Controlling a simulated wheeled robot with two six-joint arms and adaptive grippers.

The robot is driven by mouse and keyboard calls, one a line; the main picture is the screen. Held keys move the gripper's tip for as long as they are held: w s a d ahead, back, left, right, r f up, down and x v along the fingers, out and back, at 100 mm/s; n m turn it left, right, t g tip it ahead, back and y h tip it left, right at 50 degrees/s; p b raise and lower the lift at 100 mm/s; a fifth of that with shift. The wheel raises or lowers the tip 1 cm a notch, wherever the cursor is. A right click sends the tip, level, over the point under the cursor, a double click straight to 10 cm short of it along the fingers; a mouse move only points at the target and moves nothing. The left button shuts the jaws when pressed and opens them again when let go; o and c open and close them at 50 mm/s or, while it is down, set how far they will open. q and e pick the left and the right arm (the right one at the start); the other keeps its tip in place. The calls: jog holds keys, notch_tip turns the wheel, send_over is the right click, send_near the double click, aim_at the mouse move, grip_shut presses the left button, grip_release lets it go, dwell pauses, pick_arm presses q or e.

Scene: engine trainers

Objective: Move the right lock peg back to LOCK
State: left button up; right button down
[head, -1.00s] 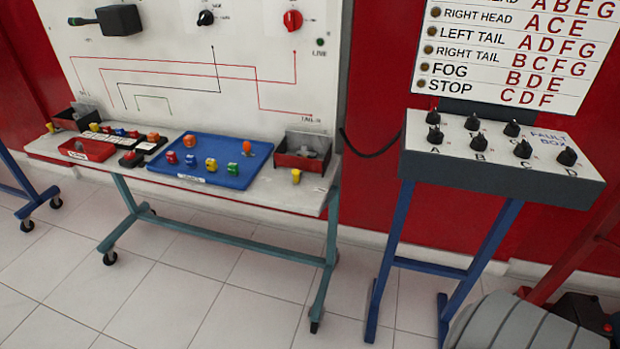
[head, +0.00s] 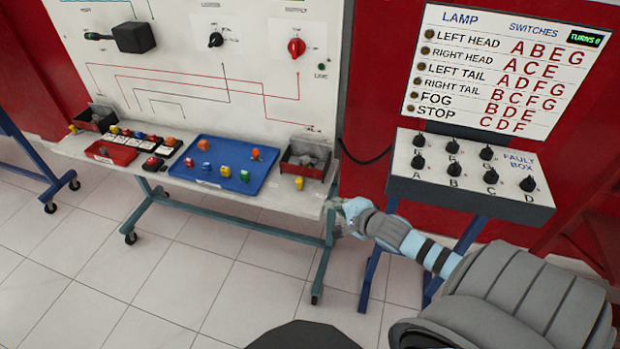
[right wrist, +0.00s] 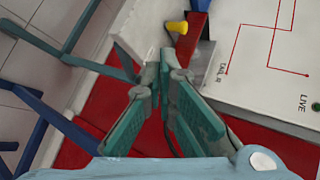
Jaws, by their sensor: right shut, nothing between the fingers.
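A small yellow peg (head: 299,183) stands at the right front end of the bench's white shelf (head: 270,197); I take it as the right lock peg. It also shows in the right wrist view (right wrist: 177,27), just beyond my fingertips. No LOCK lettering is readable here. My right gripper (head: 336,206) is near the shelf's right end, to the right of the peg and apart from it. In the right wrist view its green fingers (right wrist: 160,68) are shut with nothing between them. My left gripper is not in view.
A red-and-dark bin (head: 306,159) stands behind the peg, and a blue tray (head: 215,178) with coloured pieces lies to its left. The fault box (head: 470,180) with black knobs stands to the right. Open floor lies in front of the bench.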

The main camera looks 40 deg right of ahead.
jog(key=b, duration=0.7)
send_near(309, 196)
jog(key=x, duration=0.4)
jog(key=shift+w+d, duration=0.25)
jog(key=shift+w, duration=0.05)
jog(key=w, duration=0.2)
jog(key=w+b, duration=0.1)
jog(key=w, duration=0.1)
jog(key=shift+w+d+r, duration=0.15)
jog(key=shift+d, duration=0.05)
jog(key=shift+w, duration=0.1)
jog(key=shift+a+r, duration=0.1)
jog(key=shift+a, duration=0.05)
